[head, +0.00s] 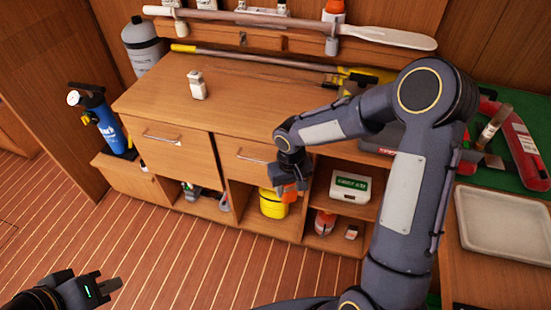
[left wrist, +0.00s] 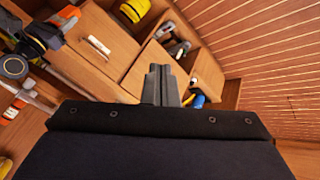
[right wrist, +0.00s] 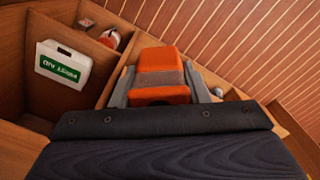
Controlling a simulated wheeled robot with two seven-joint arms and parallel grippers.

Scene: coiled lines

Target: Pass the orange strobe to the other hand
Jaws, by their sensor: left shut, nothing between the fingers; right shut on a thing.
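The orange strobe (right wrist: 160,60), a blocky orange body with a grey band, sits between the fingers of my right gripper (right wrist: 162,88) in the right wrist view. In the head view the strobe (head: 291,191) is partly hidden by my right gripper (head: 290,176), which holds it in front of the cabinet's open shelves. My left gripper (head: 108,285) is low at the bottom left of the head view, over the floor, well apart from the strobe. In the left wrist view its fingers (left wrist: 160,85) are together and empty.
A wooden cabinet (head: 180,115) stands ahead, with a white bottle (head: 197,85) on top. Its shelves hold a yellow container (head: 272,204) and a white-green box (head: 350,186). A blue cylinder (head: 109,128) stands left. A pale tray (head: 480,248) lies right. The floor at left is clear.

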